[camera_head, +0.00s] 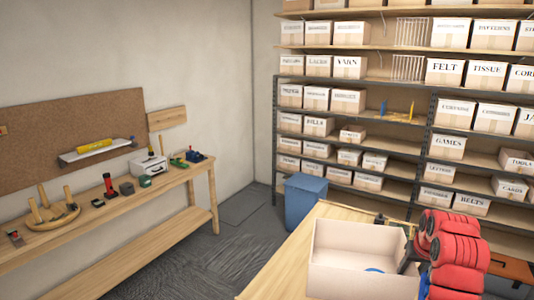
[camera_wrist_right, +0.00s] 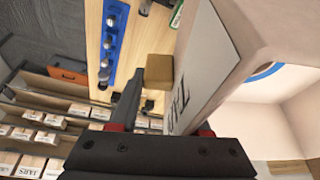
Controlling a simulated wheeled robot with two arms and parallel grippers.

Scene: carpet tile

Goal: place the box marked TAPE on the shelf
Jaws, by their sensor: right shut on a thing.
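The box marked TAPE is a cream, open-topped box (camera_head: 350,238) over the wooden table (camera_head: 285,262) at the bottom of the head view, a blue ring inside it. In the right wrist view its labelled wall (camera_wrist_right: 212,62) shows part of the lettering. My right gripper (camera_head: 408,252) is shut on the wall at the box's right side; its jaws (camera_wrist_right: 165,125) show in the wrist view. I cannot tell whether the box rests on the table or is raised. The shelf (camera_head: 385,143) stands behind, with several labelled boxes. My left gripper is not in view.
A blue bin (camera_head: 304,200) stands between table and shelf. Open shelf space lies right of GAMES (camera_head: 449,147) and around small blue and yellow items (camera_head: 396,112). A workbench with tools (camera_head: 120,200) lines the left wall. A brown block (camera_wrist_right: 159,71) is near the jaws.

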